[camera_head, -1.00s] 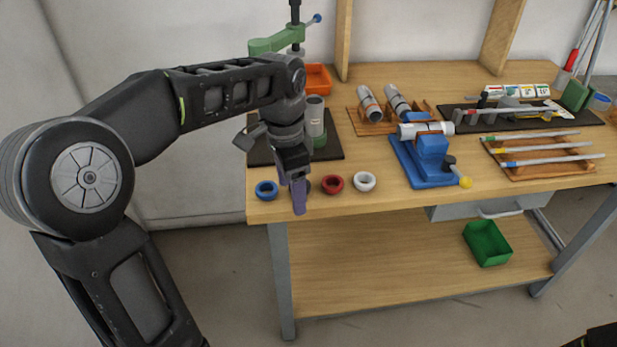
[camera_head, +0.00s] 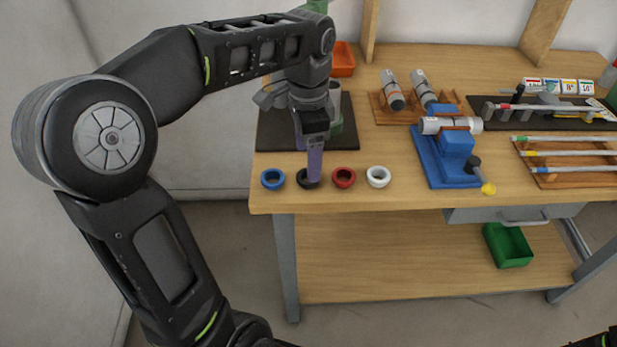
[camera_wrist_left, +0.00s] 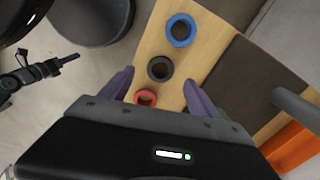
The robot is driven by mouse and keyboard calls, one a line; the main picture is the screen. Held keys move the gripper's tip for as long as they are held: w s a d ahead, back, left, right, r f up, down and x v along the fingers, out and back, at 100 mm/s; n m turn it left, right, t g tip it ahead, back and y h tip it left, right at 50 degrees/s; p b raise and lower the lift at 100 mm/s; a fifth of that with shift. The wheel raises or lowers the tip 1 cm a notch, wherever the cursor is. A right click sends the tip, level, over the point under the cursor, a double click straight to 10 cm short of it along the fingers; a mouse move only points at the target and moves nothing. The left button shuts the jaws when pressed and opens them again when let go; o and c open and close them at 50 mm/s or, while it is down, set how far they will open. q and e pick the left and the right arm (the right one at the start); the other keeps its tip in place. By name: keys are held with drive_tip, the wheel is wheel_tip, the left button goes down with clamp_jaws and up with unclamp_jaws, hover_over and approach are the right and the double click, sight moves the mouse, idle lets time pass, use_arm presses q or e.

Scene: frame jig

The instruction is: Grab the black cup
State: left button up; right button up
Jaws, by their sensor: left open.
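The black cup (camera_head: 308,179) stands on the front edge of the wooden table, between the blue cup (camera_head: 272,179) and the red cup (camera_head: 343,178). One finger of my left gripper (camera_head: 308,160) partly hides it in the head view. In the left wrist view the black cup (camera_wrist_left: 160,69) shows whole, ahead of and between the two open purple fingers of my left gripper (camera_wrist_left: 157,85). The gripper is empty and points down over the cup row. Whether a finger touches the cup I cannot tell. My right gripper is not in view.
A white cup (camera_head: 378,176) ends the row on the right. A black mat (camera_head: 275,132) lies behind the row, with a grey cylinder on it. A blue fixture (camera_head: 440,160) with a yellow knob stands to the right. The table's front edge is close to the cups.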

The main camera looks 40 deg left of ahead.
use_arm(q)
drive_tip(key=shift+f, duration=2.7)
drive_tip(key=shift+c, duration=0.5)
drive_tip(key=c, duration=1.3)
